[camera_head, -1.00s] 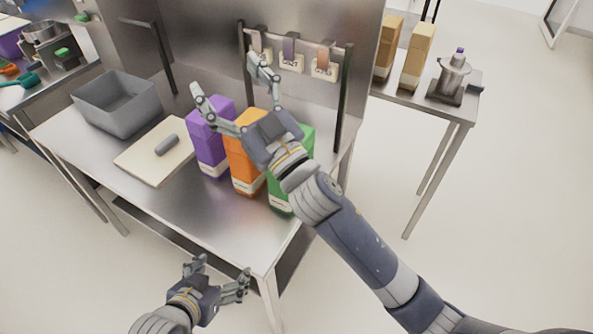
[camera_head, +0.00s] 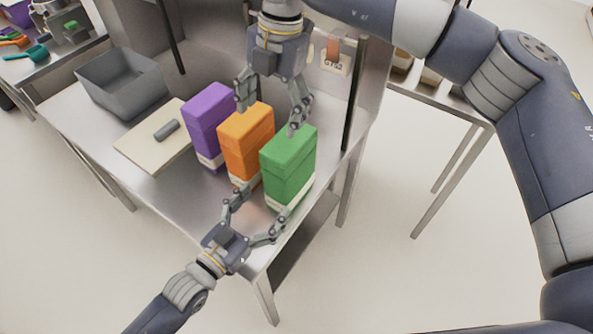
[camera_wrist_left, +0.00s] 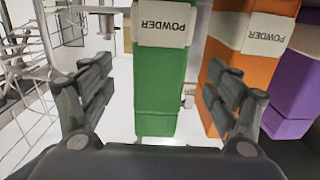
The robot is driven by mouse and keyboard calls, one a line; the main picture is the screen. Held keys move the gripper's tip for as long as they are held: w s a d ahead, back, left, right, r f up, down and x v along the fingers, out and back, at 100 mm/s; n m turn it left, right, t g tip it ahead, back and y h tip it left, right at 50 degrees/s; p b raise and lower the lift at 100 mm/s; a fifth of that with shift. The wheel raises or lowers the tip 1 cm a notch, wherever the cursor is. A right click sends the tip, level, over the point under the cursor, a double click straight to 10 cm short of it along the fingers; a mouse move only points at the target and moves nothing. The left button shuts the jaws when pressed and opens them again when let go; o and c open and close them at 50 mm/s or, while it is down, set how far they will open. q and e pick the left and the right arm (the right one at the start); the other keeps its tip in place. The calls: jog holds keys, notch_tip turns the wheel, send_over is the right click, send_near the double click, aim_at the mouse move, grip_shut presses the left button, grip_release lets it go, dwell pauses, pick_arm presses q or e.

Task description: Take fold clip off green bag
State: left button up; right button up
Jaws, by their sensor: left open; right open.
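The green bag (camera_head: 288,168) stands upright at the front right corner of the steel table, with a pale band at its base. I cannot make out a fold clip on it. My left gripper (camera_head: 262,205) is open at the near side of the bag, low down. In the left wrist view the green bag (camera_wrist_left: 158,85) with its "POWDER" label shows between the two spread fingers (camera_wrist_left: 160,88); contact is not visible. My right gripper (camera_head: 267,118) is open and points down over the orange and green bags, one fingertip near the green bag's top.
The orange bag (camera_head: 246,142) and purple bag (camera_head: 210,122) stand close to the left of the green one. A cutting board (camera_head: 150,160) with a grey cylinder (camera_head: 166,129) and a grey bin (camera_head: 122,88) lie farther left. A hanging tag (camera_head: 335,64) shows behind.

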aim_at(289, 141)
pick_arm(q)
jog(key=shift+w+d+r, duration=0.1)
jog(key=shift+r, duration=0.05)
jog(key=shift+w+d+r, duration=0.1)
jog(key=shift+w, duration=0.1)
jog(key=x, duration=1)
jog(key=shift+w+d+r, duration=0.1)
pick_arm(e)
jog(key=shift+m+t+h, duration=0.3)
jog(key=shift+m+h, duration=0.2)
jog(key=shift+h, duration=0.3)
jog(key=d, duration=0.1)
jog(key=w+d+r, duration=0.1)
jog(key=d+r, duration=0.1)
jog(key=shift+w+d, duration=0.35)
jog(key=shift+d, duration=0.05)
pick_arm(q)
jog(key=c, duration=1.4)
pick_arm(e)
jog(key=f, duration=0.7)
jog(key=s+f, duration=0.1)
jog(key=f, duration=0.3)
jog(key=shift+a+f, duration=0.15)
jog(key=shift+a, duration=0.15)
